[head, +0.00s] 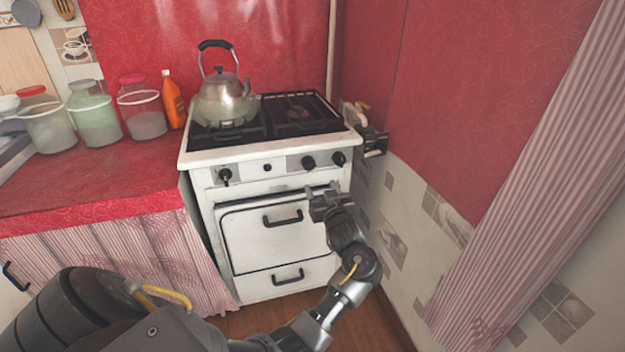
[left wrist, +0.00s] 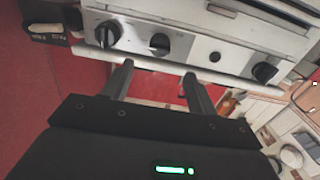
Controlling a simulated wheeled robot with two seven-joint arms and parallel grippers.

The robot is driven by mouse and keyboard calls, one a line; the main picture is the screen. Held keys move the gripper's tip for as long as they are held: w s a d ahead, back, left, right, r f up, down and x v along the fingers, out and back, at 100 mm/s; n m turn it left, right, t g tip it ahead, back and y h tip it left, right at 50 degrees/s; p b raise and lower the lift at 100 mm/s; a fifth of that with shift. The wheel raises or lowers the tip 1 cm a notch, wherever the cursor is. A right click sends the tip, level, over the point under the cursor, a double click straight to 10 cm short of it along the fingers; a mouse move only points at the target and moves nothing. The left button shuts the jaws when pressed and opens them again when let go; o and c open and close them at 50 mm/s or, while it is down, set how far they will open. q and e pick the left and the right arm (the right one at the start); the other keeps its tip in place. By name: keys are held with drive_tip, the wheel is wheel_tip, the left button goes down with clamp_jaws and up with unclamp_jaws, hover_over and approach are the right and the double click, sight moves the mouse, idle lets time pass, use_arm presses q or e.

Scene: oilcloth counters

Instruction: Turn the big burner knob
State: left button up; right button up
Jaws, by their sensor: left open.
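The white stove (head: 205,205) has a front panel with black knobs. In the head view these are a left knob (head: 225,175), a small round button (head: 267,167), a middle-right knob (head: 308,162) and a far-right knob (head: 338,158). I cannot tell which knob serves the big burner. My left gripper (head: 322,203) is open and empty, below the two right knobs and in front of the oven door. The left wrist view sees the panel turned around. There the gripper's fingers (left wrist: 158,70) are apart, pointing toward the middle-right knob (left wrist: 160,44), with the far-right knob (left wrist: 108,34) beside it.
A metal kettle (head: 226,100) stands on the left of the hob. The oven door handle (head: 282,219) juts out below the panel. A black fixture (head: 374,142) sits beside the stove's right side, near the tiled wall. Jars and an orange bottle (head: 172,100) stand on the red counter (head: 100,185).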

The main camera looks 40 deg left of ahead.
sight(311, 169)
use_arm(q)
drive_tip(key=b+x, duration=0.1)
drive_tip(key=x, duration=0.9)
drive_tip(key=shift+w+a, duration=0.25)
drive_tip(key=shift+a, duration=0.1)
use_arm(e)
drive_tip(key=r, duration=0.3)
drive_tip(key=shift+w+r, duration=0.1)
drive_tip(key=shift+w, duration=0.1)
use_arm(q)
drive_tip(key=c, duration=1)
